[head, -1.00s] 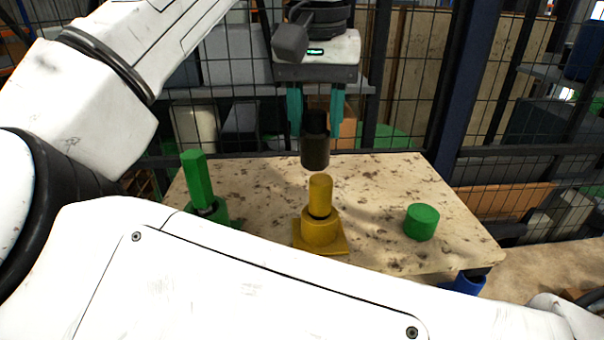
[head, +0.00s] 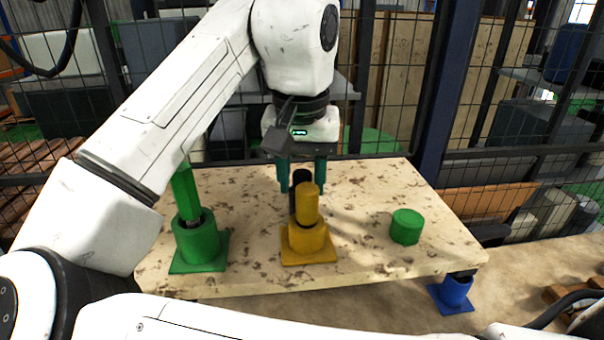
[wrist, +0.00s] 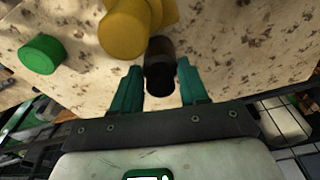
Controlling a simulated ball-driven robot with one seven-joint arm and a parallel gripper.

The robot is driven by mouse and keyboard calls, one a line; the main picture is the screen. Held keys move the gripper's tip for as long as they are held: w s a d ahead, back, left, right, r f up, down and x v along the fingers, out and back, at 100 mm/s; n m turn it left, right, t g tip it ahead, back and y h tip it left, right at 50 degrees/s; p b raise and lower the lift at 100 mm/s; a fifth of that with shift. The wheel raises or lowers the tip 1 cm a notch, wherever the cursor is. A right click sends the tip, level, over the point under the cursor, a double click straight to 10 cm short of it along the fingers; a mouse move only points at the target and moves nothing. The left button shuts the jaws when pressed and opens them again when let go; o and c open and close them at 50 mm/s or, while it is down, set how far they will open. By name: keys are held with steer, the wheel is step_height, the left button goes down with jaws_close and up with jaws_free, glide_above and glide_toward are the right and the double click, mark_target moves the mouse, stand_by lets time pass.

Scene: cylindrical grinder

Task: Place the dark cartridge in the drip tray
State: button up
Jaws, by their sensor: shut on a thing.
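My gripper (head: 302,188) points down over the table, its teal fingers on either side of the dark cartridge (head: 302,176). The cartridge is a black upright cylinder, partly hidden behind the yellow cylinder in the head view. In the wrist view the cartridge (wrist: 159,68) sits between the fingertips (wrist: 160,88), close to the yellow piece. I cannot tell whether its bottom touches the table. No thing is clearly recognisable as the drip tray.
A yellow holder (head: 307,240) with a yellow cylinder (head: 307,204) stands just in front of the cartridge. A green holder (head: 197,243) with a green bar (head: 185,192) is left. A green cylinder (head: 407,227) stands right on the speckled table (head: 360,255). A blue holder (head: 455,292) is below the table's right corner.

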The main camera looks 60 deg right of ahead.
steer(key=o, duration=1.1)
steer(key=shift+o, duration=0.2)
